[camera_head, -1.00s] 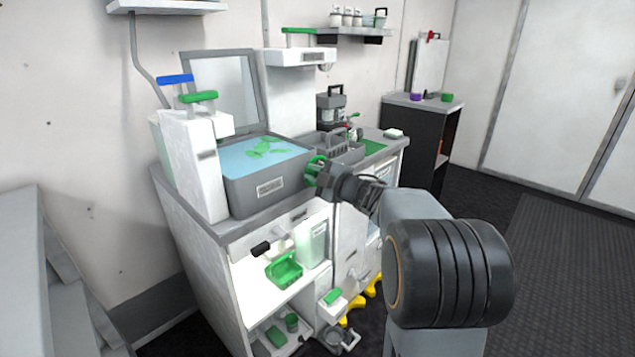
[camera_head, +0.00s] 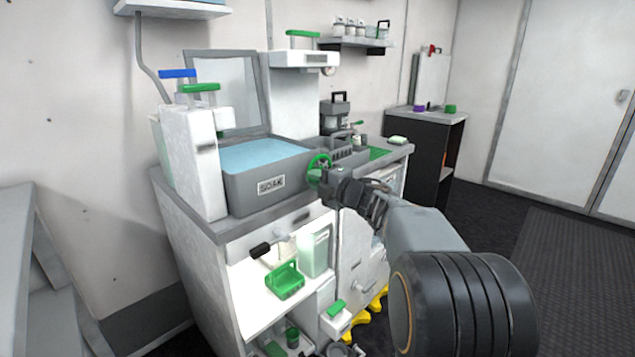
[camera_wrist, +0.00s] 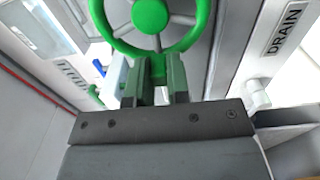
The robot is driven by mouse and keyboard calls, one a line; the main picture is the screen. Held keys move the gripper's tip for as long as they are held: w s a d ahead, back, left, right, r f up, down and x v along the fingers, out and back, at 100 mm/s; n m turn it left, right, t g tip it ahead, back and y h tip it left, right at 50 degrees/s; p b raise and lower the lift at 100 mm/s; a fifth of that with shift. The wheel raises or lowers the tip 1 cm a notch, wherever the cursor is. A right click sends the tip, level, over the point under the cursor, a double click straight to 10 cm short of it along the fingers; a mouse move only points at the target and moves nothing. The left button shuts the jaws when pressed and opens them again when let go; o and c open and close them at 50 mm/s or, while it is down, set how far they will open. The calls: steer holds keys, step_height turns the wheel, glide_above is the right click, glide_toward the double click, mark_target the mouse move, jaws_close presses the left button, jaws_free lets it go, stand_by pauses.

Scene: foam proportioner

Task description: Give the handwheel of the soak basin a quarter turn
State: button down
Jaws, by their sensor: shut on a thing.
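The soak basin (camera_head: 240,190) is a grey box labelled SOAK with pale blue liquid and a raised lid, on the counter. In the wrist view the handwheel (camera_wrist: 150,16) shows a round green hub, grey spokes and a green rim, cut off at the top. My gripper (camera_wrist: 155,75) is shut on the lower rim of the wheel. In the head view my gripper (camera_head: 328,190) is at the wheel's lower right, and its fingertips are hard to make out.
A white dispenser (camera_head: 190,160) with blue and green handles stands left of the basin. A grey caddy (camera_head: 345,155) is to the right. A lit open shelf below holds a green basket (camera_head: 285,280). A DRAIN label (camera_wrist: 285,30) shows right of the wheel.

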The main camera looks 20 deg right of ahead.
steer(key=shift+f, duration=0.1)
steer(key=c, duration=1.1)
jaws_free()
steer(key=shift+s, duration=0.15)
steer(key=p+v, duration=0.2)
steer(key=v, duration=1.1)
steer(key=shift+s+d, duration=0.1)
steer(key=shift+s, duration=0.15)
